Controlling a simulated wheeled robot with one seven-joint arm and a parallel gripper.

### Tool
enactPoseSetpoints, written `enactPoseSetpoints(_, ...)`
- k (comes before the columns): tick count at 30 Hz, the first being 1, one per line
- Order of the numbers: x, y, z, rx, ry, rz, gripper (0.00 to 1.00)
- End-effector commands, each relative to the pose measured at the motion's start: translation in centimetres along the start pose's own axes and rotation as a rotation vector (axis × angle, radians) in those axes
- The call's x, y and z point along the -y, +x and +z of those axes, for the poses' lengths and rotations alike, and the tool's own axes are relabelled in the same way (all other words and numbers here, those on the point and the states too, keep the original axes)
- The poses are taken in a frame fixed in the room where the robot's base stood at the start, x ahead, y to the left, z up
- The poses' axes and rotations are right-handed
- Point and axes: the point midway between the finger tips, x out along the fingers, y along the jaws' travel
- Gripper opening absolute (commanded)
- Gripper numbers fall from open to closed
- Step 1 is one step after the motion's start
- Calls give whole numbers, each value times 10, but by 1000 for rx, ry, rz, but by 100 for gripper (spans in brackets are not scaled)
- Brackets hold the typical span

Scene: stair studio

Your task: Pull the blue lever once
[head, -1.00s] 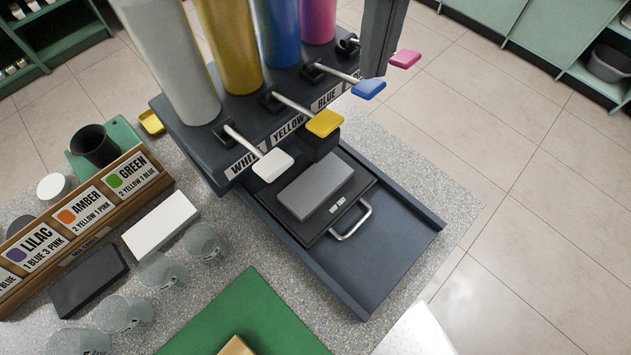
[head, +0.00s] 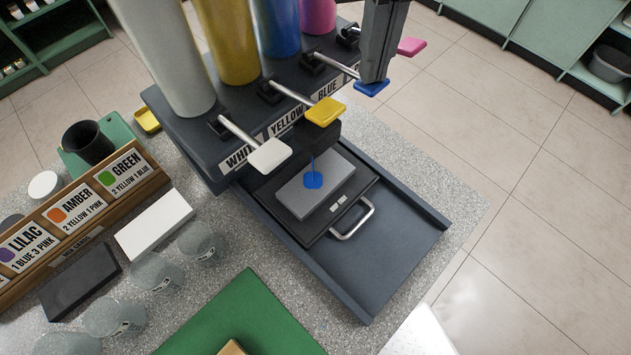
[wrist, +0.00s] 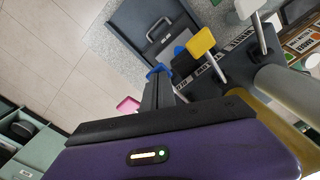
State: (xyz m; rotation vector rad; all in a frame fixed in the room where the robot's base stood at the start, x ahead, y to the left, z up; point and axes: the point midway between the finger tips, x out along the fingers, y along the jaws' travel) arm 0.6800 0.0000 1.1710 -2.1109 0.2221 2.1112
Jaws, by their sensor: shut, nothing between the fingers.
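The dispenser has white, yellow, blue and pink tanks, each with a lever. The blue lever (head: 371,88) has a flat blue paddle, and my gripper (head: 374,80) is shut with its tip right over it, seemingly pressing on it. In the wrist view the blue paddle (wrist: 157,72) shows just beyond my fingertips (wrist: 157,80). A thin blue stream falls onto the grey block (head: 334,176) on the sliding tray below and makes a blue blot (head: 313,180) there. The yellow lever (head: 325,111) and white lever (head: 270,155) stand to the left, and the pink lever (head: 411,46) to the right.
A tray with a metal handle (head: 353,219) sits in the dark rail base (head: 400,250). A recipe card rack (head: 80,215), a black cup (head: 88,142), several clear cups and a green mat (head: 245,320) lie to the left and front.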

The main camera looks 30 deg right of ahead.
Motion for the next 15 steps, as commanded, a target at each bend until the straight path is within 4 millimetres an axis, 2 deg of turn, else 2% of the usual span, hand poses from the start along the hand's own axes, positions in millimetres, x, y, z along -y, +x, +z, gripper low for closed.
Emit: enactPoseSetpoints(15, 0, 21, 0, 0, 0, 0, 0)
